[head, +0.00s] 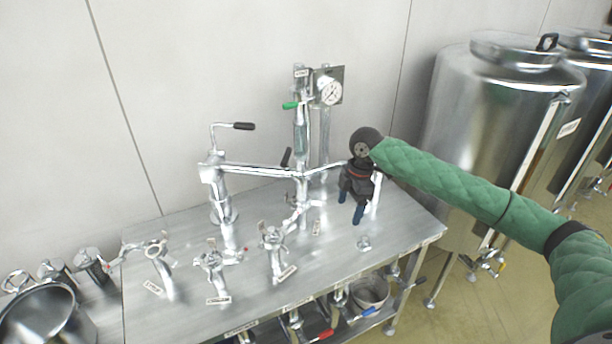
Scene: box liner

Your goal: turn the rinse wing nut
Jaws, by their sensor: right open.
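Several metal fittings with wing-like tops stand along the front of the steel table: a left fitting (157,252), a middle fitting (211,262) and a right fitting (272,241). Each has a small tag by it, too small to read, so I cannot tell which is the rinse wing nut. My right gripper (350,205) points down over the right part of the table, its blue fingertips apart and nothing between them. It is to the right of these fittings, clear of them. A small metal piece (364,243) lies below and right of it. My left gripper is not in view.
The steel table (330,270) carries a pipe stand with a gauge (330,91), a green-handled valve (291,105) and a black-handled crank (243,126). A large steel tank (475,130) stands at the right. A pot (48,318) is at the lower left.

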